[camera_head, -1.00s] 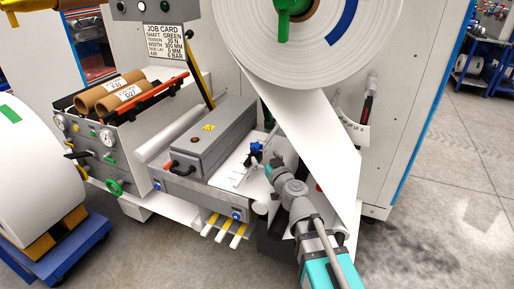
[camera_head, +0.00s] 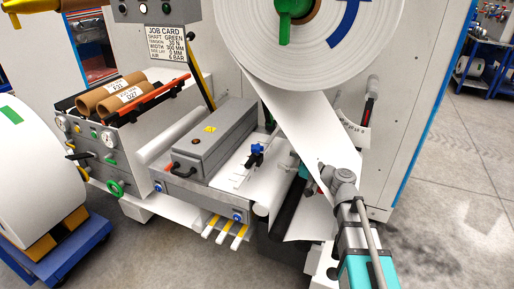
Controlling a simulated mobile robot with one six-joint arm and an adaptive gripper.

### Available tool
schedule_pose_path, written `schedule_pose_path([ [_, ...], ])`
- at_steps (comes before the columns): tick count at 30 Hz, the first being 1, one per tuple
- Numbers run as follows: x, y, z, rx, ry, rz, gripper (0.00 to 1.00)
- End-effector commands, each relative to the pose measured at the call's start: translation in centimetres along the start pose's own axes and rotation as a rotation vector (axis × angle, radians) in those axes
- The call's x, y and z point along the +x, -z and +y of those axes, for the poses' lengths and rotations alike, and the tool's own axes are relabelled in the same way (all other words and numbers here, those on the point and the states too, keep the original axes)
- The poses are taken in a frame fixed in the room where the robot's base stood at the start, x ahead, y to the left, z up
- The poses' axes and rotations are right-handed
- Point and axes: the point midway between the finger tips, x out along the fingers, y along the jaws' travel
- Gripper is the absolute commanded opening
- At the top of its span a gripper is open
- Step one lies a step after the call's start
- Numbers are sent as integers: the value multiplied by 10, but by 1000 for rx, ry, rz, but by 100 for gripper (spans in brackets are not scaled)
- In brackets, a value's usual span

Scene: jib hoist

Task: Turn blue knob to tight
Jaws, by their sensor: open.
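A small blue knob (camera_head: 257,149) sits on a black fitting on the white bed, right of the grey box. Two more round blue knobs are on the front of the machine, one at the right corner (camera_head: 237,216) and one at the left (camera_head: 158,187). I cannot tell which one the task means, nor how tight any is. My arm rises from the bottom right, its grey wrist in front of the white web. The teal part of my gripper (camera_head: 303,171) shows right of the black fitting, apart from it. The gripper is open; its fingertips are mostly hidden.
The white web (camera_head: 300,120) hangs from the large roll (camera_head: 310,45) close to my wrist. The grey box (camera_head: 212,138) with a black handle stands left of the black fitting. Yellow-tipped bars (camera_head: 225,230) stick out below. Floor at right is clear.

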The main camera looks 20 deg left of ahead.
Motion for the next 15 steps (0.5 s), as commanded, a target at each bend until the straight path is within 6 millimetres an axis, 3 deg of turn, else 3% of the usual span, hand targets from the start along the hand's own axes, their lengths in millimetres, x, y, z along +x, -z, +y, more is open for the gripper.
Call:
schedule_pose_path([
  [15, 13, 0, 0, 0, 0, 0, 93],
])
